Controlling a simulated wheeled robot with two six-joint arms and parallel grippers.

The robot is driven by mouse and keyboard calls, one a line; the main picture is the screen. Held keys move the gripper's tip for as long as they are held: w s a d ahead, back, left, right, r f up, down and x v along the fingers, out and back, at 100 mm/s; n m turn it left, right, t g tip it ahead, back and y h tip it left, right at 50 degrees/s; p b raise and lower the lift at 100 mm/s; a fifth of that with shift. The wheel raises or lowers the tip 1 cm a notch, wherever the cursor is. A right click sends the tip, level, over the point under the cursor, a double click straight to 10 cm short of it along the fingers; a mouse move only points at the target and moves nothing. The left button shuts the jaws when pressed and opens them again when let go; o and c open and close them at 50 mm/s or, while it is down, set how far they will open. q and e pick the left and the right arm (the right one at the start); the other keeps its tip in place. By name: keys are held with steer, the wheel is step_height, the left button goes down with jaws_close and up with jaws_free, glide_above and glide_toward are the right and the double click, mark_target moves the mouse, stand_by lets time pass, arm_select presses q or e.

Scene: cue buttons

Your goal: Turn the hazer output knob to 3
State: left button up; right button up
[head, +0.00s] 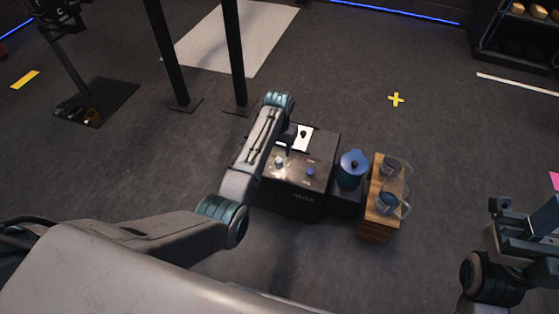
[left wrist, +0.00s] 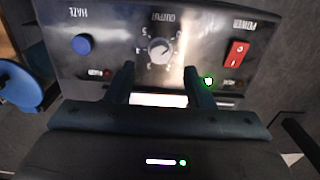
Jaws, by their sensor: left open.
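The hazer (head: 300,196) is a dark box on the floor. In the left wrist view its panel appears upside down, with the grey round output knob (left wrist: 160,51) in the middle inside a ring of numbers. I cannot read where the knob points. A blue haze button (left wrist: 82,45) and a red power switch (left wrist: 236,53) flank it. My left gripper (left wrist: 159,68) is open and empty, its fingertips just short of the knob in that view, one toward each side. In the head view the left gripper (head: 287,146) is over the hazer. My right gripper (head: 530,235) is partly seen at the right edge.
A blue pot (head: 352,168) stands close beside the hazer. A wooden stand (head: 376,222) with glass mugs is further right. A green light (left wrist: 208,81) glows on the panel. Black posts (head: 236,60) rise behind. The floor at front and upper right is open.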

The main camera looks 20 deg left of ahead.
mark_target(279, 160)
arm_select(q)
step_height(279, 160, down, 5)
steer(key=shift+f+b, duration=0.2)
steer(key=shift+b, duration=0.7)
steer(key=c, duration=1)
